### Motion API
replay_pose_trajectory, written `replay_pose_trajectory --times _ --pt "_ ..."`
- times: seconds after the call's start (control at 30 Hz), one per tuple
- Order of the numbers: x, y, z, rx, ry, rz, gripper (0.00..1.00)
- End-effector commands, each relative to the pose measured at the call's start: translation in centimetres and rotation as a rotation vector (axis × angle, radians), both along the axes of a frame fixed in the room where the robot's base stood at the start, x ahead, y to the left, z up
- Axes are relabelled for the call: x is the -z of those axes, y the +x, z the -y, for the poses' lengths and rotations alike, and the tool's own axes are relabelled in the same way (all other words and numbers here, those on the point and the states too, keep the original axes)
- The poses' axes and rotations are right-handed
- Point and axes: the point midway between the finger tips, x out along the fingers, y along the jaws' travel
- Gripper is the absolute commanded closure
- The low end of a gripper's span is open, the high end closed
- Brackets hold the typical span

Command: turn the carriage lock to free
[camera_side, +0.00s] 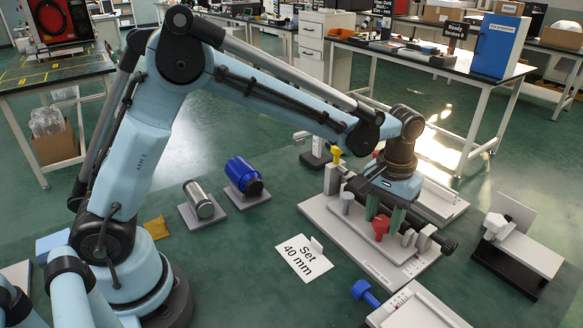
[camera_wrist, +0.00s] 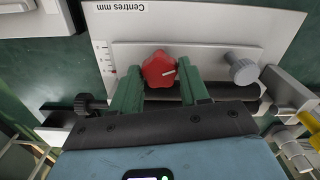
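A red lobed knob (camera_side: 380,226), which I take to be the carriage lock, stands on a pale grey carriage plate. In the wrist view the red knob (camera_wrist: 157,70) has a short pale line on its right half. My gripper (camera_side: 384,214) points down over it, and its green fingers (camera_wrist: 159,77) stand on either side of the knob. The fingers look open, with narrow gaps to the knob; whether either touches it I cannot tell. Any lock markings are too small to read. A grey knob (camera_wrist: 243,71) is right of the fingers; it also shows in the side view (camera_side: 347,201).
The carriage sits on a white base (camera_side: 322,217) with a scale and "Centres mm" lettering. A dark rod (camera_wrist: 225,91) passes near the fingers. A yellow knob (camera_side: 336,154) stands behind. A "Set 40 mm" card (camera_side: 303,258) and a blue-knobbed fixture (camera_side: 362,289) are nearby.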

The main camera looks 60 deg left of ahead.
Motion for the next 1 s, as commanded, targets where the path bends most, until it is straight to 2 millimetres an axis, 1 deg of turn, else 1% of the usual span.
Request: replay_pose_trajectory --times 0.3,0.37,0.47,0.57,0.8,1.0 --pt "0.0 0.0 0.0 0.001 0.000 0.000 0.50" --pt "-0.2 0.0 0.0 0.001 0.000 0.000 0.50" --pt "-1.1 0.0 0.0 0.001 0.000 0.000 0.50" --pt "-2.6 0.0 0.0 0.001 0.000 0.000 0.50" --pt "-7.3 0.0 0.0 0.001 0.000 0.000 0.50" --pt "-10.3 0.0 0.0 0.001 0.000 0.000 0.50"
